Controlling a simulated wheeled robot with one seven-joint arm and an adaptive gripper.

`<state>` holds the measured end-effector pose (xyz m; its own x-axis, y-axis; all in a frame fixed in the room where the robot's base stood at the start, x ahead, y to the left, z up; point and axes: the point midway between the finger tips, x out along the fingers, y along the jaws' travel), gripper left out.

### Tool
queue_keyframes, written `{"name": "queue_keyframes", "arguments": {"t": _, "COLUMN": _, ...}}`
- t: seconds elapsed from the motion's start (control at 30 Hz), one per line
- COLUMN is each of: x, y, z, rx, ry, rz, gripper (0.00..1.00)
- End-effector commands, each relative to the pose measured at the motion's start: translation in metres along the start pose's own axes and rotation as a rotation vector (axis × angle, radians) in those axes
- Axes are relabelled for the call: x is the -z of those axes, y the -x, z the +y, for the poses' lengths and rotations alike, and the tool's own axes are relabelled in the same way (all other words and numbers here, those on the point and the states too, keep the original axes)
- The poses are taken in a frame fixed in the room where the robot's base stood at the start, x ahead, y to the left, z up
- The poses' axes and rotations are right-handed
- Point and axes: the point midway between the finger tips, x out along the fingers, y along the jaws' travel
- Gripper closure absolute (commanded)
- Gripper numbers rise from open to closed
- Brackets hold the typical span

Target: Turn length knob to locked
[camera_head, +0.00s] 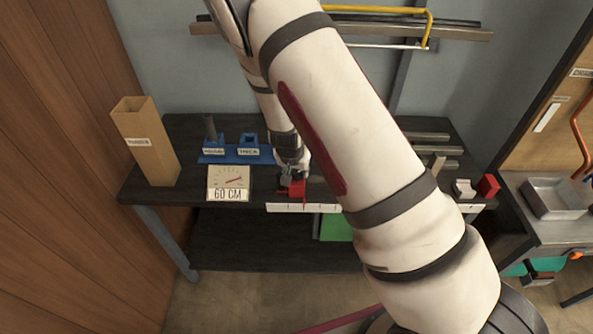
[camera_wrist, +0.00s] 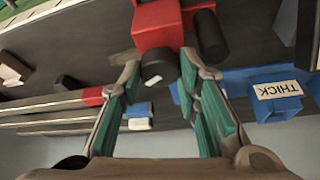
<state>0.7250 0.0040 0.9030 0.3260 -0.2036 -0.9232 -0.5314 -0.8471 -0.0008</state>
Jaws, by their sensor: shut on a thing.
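The length knob (camera_wrist: 158,66) is a short dark cylinder with a white mark, on a red block (camera_wrist: 158,20) in the wrist view. My gripper (camera_wrist: 159,68) has its green-lined fingers on either side of the knob and is shut on it. In the head view my gripper (camera_head: 291,174) points down at the red block (camera_head: 296,188) near the bench's front edge. There the fingers and arm hide the knob. I cannot tell from the mark whether the knob is locked.
A second dark cylinder (camera_wrist: 210,36) sits beside the red block. A dial card reading 60 CM (camera_head: 228,183), a blue holder (camera_head: 236,155) and a tall cardboard box (camera_head: 147,141) stand to the left. A white scale strip (camera_head: 287,207) runs along the bench's front. Metal bars (camera_head: 428,137) lie to the right.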

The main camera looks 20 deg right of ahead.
Motion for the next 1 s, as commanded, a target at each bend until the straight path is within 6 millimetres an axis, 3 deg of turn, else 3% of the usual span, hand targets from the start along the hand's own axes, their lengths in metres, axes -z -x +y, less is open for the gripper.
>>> {"name": "queue_keyframes", "arguments": {"t": 0.4, "x": -0.0007, "y": -0.0013, "z": -0.0019, "rx": -0.068, "ry": -0.16, "rz": -0.001, "gripper": 0.97}}
{"name": "queue_keyframes", "arguments": {"t": 0.93, "x": -0.0015, "y": -0.0012, "z": -0.001, "rx": -0.077, "ry": -0.18, "rz": -0.004, "gripper": 0.97}}
{"name": "queue_keyframes", "arguments": {"t": 0.97, "x": -0.0016, "y": -0.0012, "z": -0.0009, "rx": -0.077, "ry": -0.18, "rz": -0.004, "gripper": 0.63}}
{"name": "queue_keyframes", "arguments": {"t": 1.0, "x": -0.0015, "y": -0.0012, "z": -0.0009, "rx": -0.077, "ry": -0.18, "rz": -0.004, "gripper": 0.54}}
